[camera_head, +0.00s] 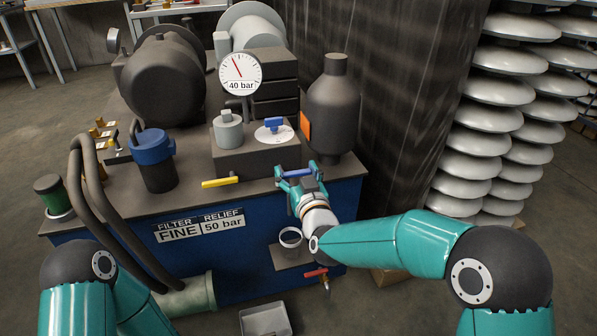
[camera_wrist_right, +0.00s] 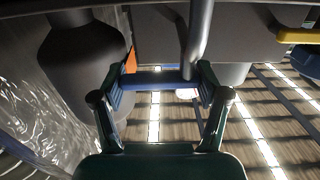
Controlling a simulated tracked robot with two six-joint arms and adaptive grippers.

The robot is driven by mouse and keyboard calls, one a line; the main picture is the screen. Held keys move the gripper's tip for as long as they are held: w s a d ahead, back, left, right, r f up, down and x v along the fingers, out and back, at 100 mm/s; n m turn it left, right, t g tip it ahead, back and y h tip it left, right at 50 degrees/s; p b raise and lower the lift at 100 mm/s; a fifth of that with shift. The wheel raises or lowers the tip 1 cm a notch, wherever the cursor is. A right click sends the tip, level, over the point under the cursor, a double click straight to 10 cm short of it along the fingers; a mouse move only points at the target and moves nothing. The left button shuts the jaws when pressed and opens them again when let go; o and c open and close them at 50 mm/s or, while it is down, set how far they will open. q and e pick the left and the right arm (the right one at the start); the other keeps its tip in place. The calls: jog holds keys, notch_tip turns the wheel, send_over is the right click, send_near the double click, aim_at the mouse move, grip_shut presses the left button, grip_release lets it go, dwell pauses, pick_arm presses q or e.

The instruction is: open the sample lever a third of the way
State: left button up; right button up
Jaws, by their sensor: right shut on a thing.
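My right gripper (camera_head: 295,172) is at the front right top edge of the blue cabinet (camera_head: 240,262). Its fingers, which also show in the wrist view (camera_wrist_right: 160,95), are shut around a blue lever (camera_head: 298,173). In the wrist view the lever (camera_wrist_right: 158,78) lies crosswise between the two fingers, below a grey pipe (camera_wrist_right: 196,45). No label on the lever is readable, and part of it is hidden by the fingers. My left arm comes in at the lower left, but its gripper is out of view.
A yellow lever (camera_head: 220,182) sits left of my gripper. A red-handled tap (camera_head: 316,272) and a white ring (camera_head: 290,237) are below it. A dark bottle (camera_head: 334,105) stands just behind. White insulator stacks (camera_head: 480,143) rise at the right.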

jog(key=shift+s+a+m+h, duration=0.1)
jog(key=shift+m+h, duration=0.4)
jog(key=shift+h, duration=0.2)
jog(key=shift+r+m+t+h, duration=0.15)
jog(key=shift+m+t+h, duration=0.2)
jog(key=shift+h, duration=0.25)
jog(key=m+h+p, duration=0.1)
jog(key=h, duration=0.1)
jog(key=m+h+p, duration=0.1)
jog(key=shift+s+m+h, duration=0.25)
jog(key=shift+s+h, duration=0.05)
jog(key=shift+h, duration=0.1)
jog(key=shift+m+h+p, duration=0.3)
jog(key=shift+h+p, duration=0.05)
jog(key=shift+h, duration=0.15)
jog(key=o, duration=1.2)
jog(key=shift+s, duration=0.15)
